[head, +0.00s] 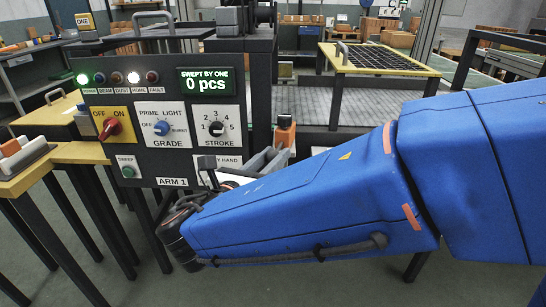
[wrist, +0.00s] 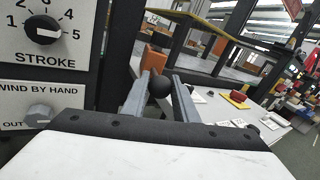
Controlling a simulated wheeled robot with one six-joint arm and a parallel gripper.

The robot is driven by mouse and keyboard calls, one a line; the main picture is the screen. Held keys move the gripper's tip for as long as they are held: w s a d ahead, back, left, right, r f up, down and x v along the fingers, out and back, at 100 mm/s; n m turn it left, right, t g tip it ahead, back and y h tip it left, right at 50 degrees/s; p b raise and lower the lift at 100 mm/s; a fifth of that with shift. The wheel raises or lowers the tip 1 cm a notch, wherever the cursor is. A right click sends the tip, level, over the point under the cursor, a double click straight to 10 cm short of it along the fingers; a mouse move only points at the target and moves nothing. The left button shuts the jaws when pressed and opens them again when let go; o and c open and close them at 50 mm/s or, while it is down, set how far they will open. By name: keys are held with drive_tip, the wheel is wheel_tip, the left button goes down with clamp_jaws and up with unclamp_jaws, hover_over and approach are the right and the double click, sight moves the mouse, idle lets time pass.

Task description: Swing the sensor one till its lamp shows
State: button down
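The control panel in the head view has a row of lamps. The leftmost lamp glows green, the HOME lamp (head: 133,77) is bright white, and the BEAM lamp (head: 99,78) looks dull. An orange block with a dark top (head: 284,134) stands right of the panel, perhaps the sensor; it also shows in the wrist view (wrist: 155,60). In the head view my gripper (head: 266,160) is partly hidden by my arm.
The panel carries a red switch (head: 111,128), a GRADE dial (head: 161,128), a STROKE dial (head: 216,129), a green SWEEP button (head: 128,171) and a "0 pcs" display (head: 206,82). The panel stands close left of my gripper.

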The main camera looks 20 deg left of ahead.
drive_tip(key=shift+d+n+y, duration=0.8)
drive_tip(key=shift+n+y, duration=0.2)
drive_tip(key=shift+y, duration=0.5)
drive_tip(key=c, duration=1.4)
unclamp_jaws()
drive_tip(key=shift+c, duration=0.2)
drive_tip(key=s, duration=1.7)
drive_tip(key=shift+s+a, duration=0.15)
drive_tip(key=shift+a, duration=0.25)
